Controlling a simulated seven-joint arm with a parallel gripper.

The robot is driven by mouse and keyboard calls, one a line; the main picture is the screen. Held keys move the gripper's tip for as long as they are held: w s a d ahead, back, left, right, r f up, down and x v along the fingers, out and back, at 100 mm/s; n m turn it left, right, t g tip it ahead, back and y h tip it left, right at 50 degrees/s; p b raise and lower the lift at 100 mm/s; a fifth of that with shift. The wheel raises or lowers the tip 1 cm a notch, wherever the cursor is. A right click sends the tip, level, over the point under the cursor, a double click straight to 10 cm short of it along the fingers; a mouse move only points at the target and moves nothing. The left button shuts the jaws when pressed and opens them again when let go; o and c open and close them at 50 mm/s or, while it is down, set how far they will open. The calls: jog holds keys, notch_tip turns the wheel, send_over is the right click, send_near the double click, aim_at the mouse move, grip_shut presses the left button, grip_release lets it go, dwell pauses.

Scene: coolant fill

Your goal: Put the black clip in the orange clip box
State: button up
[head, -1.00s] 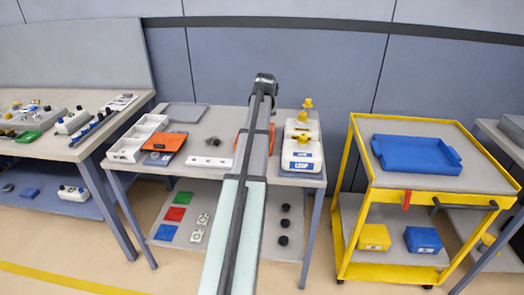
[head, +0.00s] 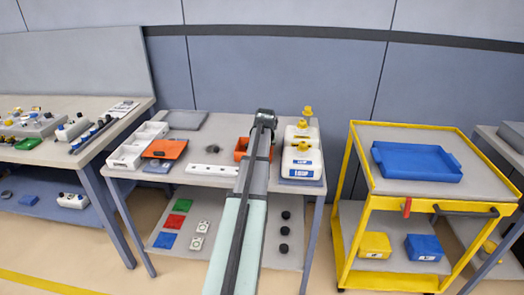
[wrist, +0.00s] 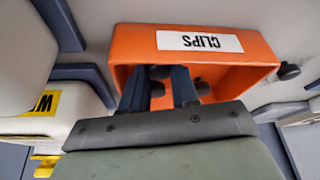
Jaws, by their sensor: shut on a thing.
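The orange clip box (wrist: 262,78) has a white label reading CLIPS, upside down in the wrist view. In the head view the box (head: 241,148) stands on the middle table, partly hidden by my arm. My gripper (wrist: 166,73) has its two dark blue fingers inside the box outline, over its opening. It is shut on a black clip (wrist: 158,72), which shows as a dark piece between the fingertips. Another dark piece (wrist: 203,88) shows beside the right finger; I cannot tell whether it is in the box. The fingers are hidden in the head view.
A dark round piece (wrist: 290,72) lies just outside the box. A white organizer (head: 137,146), an orange panel (head: 166,149) and a white strip (head: 208,170) lie to the left.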

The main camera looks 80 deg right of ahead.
jog(key=shift+f, duration=0.1)
jog(key=o, duration=0.7)
jog(key=shift+o, duration=0.2)
jog(key=v, duration=1.2)
